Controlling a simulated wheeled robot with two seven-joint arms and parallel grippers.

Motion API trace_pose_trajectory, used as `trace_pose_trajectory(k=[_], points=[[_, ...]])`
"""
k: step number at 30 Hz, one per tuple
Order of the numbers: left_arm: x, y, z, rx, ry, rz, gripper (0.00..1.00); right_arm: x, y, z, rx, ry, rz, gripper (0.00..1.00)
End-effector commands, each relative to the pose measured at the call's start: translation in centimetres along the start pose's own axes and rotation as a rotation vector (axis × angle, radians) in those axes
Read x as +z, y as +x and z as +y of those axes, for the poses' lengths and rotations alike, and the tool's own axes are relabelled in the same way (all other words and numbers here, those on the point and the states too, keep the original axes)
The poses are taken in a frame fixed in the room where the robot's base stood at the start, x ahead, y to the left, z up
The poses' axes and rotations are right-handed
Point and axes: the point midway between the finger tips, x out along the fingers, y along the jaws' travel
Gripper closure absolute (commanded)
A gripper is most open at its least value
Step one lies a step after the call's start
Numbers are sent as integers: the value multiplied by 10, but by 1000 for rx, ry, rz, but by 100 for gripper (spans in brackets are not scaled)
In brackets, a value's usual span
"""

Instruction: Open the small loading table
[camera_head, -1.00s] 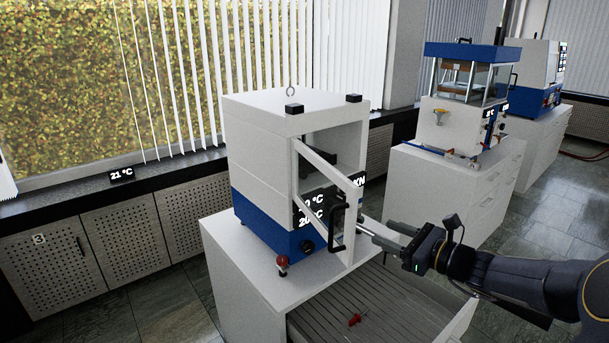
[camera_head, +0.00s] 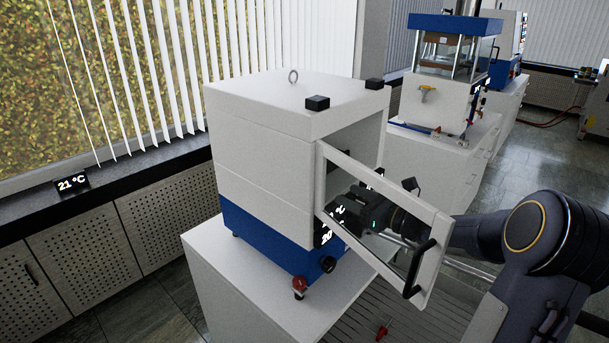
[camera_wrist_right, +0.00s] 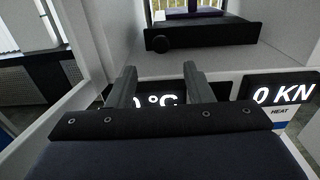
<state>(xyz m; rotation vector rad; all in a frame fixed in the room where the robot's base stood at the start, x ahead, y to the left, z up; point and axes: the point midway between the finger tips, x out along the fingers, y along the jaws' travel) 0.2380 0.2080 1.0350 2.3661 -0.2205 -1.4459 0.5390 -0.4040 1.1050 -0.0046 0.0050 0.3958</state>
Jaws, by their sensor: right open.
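The small press (camera_head: 262,130) is a white box on a blue base, on a white cabinet. Its framed glass door (camera_head: 383,165) is swung out partway, with a black handle (camera_head: 418,270) on its free edge. The loading table (camera_wrist_right: 205,36) is a dark slab with a round black knob (camera_wrist_right: 160,43) in the press opening in the right wrist view. My right gripper (camera_wrist_right: 160,82) is open and empty, its fingers pointing at the slab's front, apart from it. In the head view the gripper shows through the door glass, between door and press front. My left gripper is not in view.
The open door stands close beside my right arm. Below is an open grooved drawer (camera_head: 378,310) with a red item (camera_head: 383,330) in it. A red knob (camera_head: 299,284) stands at the press's front corner. Another press (camera_head: 433,95) stands behind.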

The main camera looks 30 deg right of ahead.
Motion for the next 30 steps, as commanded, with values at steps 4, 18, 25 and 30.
trace_pose_trajectory(k=[4,18,25,30], points=[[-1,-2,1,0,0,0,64,0,5,-2,-3,5,-3,53],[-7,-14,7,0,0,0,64,1,71,-1,-1,5,-3,53],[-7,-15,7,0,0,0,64,0,78,-2,-3,4,-2,53],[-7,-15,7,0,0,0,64,0,78,-2,-3,3,-2,56]])
